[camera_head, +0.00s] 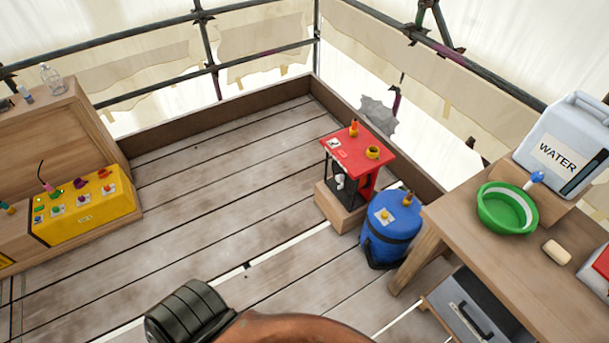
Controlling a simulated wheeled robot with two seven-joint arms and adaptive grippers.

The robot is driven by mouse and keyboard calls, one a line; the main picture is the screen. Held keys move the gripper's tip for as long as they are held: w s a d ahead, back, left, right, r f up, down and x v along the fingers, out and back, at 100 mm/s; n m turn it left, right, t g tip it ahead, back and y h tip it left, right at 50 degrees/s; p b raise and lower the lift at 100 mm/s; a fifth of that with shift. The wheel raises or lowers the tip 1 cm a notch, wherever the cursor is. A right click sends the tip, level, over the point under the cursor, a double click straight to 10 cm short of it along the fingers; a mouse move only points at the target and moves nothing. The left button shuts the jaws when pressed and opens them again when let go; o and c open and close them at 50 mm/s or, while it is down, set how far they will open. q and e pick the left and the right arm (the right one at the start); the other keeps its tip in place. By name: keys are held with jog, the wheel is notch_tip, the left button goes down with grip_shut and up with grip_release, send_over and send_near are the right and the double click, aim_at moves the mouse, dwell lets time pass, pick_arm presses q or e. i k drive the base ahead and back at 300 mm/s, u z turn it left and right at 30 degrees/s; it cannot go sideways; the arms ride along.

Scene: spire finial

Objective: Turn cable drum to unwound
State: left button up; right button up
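I cannot pick out a cable drum with certainty. A blue cylinder (390,235) with a dark band stands upright on the planks, with small yellow and orange pieces on its top. Next to it a red-topped stand (358,154) sits on a wooden block, with dark parts and something white under its top. Any turning state of these is too small to tell. Neither of my grippers is in view.
A yellow control box (85,208) with several coloured knobs is at left, by a wooden cabinet (50,130). A workbench (470,235) at right holds a green basin (507,207) and water container (568,145). A black ribbed part and brown curved surface fill the bottom. Middle planks are clear.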

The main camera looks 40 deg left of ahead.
aim_at(348, 184)
jog(key=u, duration=1.7)
jog(key=i, duration=1.6)
